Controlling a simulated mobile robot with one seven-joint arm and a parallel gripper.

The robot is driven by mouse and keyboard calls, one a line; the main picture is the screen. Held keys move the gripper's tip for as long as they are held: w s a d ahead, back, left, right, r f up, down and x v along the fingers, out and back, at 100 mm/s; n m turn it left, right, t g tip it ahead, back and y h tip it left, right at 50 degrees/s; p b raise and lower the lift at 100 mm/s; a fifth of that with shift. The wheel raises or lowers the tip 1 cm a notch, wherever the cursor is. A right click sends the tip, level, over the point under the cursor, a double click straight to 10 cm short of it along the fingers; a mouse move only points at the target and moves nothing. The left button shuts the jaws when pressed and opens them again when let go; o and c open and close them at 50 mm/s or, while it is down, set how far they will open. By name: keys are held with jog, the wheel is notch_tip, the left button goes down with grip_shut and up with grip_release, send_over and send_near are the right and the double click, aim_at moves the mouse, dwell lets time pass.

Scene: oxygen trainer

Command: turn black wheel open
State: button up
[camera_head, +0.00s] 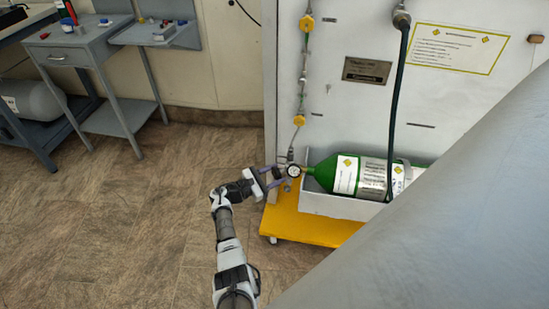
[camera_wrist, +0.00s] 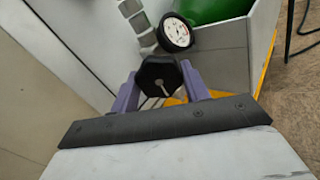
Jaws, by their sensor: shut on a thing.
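The black wheel (camera_wrist: 160,77) is a dark, many-sided knob seen face-on in the wrist view, with a pale slot-like mark on its face. My gripper (camera_wrist: 160,92) has its two purple fingers on either side of the wheel, shut on it. In the head view my gripper (camera_head: 271,176) reaches the valve end of the green cylinder (camera_head: 322,173), and the wheel itself is too small to make out there. A round white gauge (camera_wrist: 176,32) sits just behind the wheel; it also shows in the head view (camera_head: 293,171).
The cylinder lies in a white tray (camera_head: 335,207) above a yellow base (camera_head: 305,226), against a white panel (camera_head: 345,110). A dark hose (camera_head: 398,100) hangs in front of the cylinder. A grey workbench (camera_head: 70,50) stands at the upper left. Open floor (camera_head: 120,225) lies left of my arm.

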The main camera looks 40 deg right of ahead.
dwell(0.3)
jog(key=o, duration=1)
jog(key=a, duration=0.4)
jog(key=w+a, duration=0.1)
jog(key=a, duration=0.8)
jog(key=shift+w+a, duration=0.4)
